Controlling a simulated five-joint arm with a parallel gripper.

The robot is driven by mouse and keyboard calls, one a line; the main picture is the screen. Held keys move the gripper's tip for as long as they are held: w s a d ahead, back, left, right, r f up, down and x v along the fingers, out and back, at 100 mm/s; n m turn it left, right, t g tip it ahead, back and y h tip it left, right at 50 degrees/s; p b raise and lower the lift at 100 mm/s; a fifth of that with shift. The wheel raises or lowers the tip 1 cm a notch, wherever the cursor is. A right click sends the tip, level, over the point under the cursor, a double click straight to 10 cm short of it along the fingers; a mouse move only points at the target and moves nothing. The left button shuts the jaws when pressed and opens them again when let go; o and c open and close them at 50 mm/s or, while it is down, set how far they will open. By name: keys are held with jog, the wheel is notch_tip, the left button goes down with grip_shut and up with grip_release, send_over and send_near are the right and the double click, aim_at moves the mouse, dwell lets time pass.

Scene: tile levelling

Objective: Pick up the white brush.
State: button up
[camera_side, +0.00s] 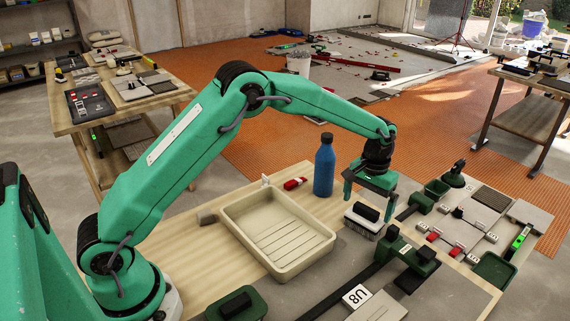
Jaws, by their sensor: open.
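The white brush (361,226) stands on the worktable, pale at its lower part with a black grip on top. It is right of the beige tray, near the table's middle. My gripper (369,201) is open, its two green fingers pointing down and spread apart. It is just above and slightly behind the brush in the picture, with the brush's black top close below the fingers. I cannot tell whether the fingers touch the brush or are exactly around it. Nothing shows between the fingers as held.
A beige tray (322,239) lies left of the brush. A blue bottle (324,168) and a red clip-like item (294,183) stand behind it. A dark green clamp-like tool (416,258) is close in front at right. Tiles with red pieces (433,236) lie further right.

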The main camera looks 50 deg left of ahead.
aim_at(366, 217)
jog(key=shift+f, duration=0.2)
jog(key=shift+d+f, duration=0.15)
jog(key=shift+f, duration=2.4)
jog(key=shift+r, duration=0.1)
jog(key=c, duration=0.9)
jog(key=shift+r, duration=5)
